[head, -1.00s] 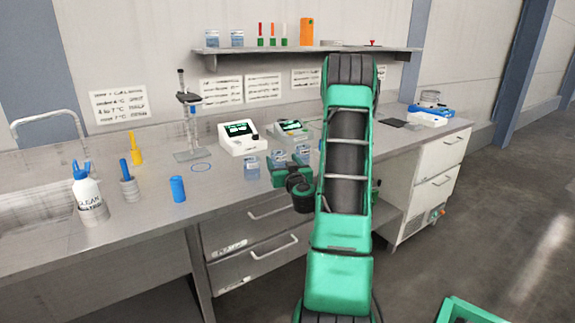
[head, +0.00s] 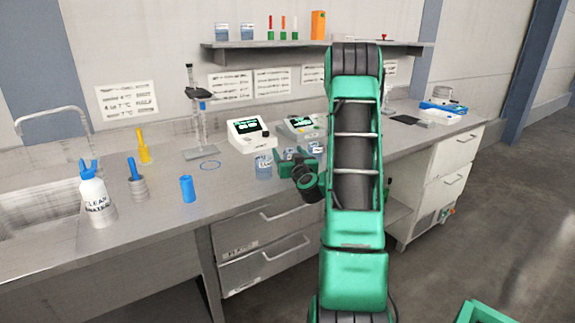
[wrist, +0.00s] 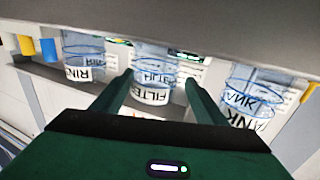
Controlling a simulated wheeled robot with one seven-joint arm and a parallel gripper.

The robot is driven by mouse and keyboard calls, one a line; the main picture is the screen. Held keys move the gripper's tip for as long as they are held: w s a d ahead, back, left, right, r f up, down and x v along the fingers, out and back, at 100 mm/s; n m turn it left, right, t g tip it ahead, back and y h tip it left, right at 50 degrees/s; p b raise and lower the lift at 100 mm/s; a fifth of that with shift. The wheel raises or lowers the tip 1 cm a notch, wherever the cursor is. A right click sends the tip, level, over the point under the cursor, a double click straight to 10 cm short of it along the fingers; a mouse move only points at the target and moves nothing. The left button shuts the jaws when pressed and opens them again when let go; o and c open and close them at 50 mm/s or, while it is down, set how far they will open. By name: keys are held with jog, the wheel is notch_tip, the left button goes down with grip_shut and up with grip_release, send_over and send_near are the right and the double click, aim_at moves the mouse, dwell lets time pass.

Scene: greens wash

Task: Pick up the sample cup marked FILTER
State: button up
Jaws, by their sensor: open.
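The clear sample cup marked FILTER (wrist: 152,92) is in the middle of the wrist view, between and just beyond the tips of my gripper's two green fingers (wrist: 158,85). The gripper is open, with gaps beside the cup, and holds nothing. A cup with a partly visible label reading like RINSE (wrist: 82,72) is to the left, and one reading like TANK (wrist: 243,108) is to the right. In the head view, my gripper (head: 290,160) is low at the counter among the cups and partly hides them; the labels there are too small to read.
A cup (head: 263,167) stands close left of my gripper in the head view. Two white instruments (head: 248,137) with screens are behind. A blue cylinder (head: 187,189), a wash bottle (head: 96,196) and a stand (head: 197,125) are further left.

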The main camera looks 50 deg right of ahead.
jog(key=shift+s+d, duration=0.1)
jog(key=shift+d, duration=0.05)
jog(key=shift+c, duration=0.2)
jog(key=shift+d, duration=0.15)
jog(key=c, duration=1.1)
jog(key=shift+o, duration=0.2)
jog(key=shift+s, duration=0.1)
jog(key=shift+r, duration=0.1)
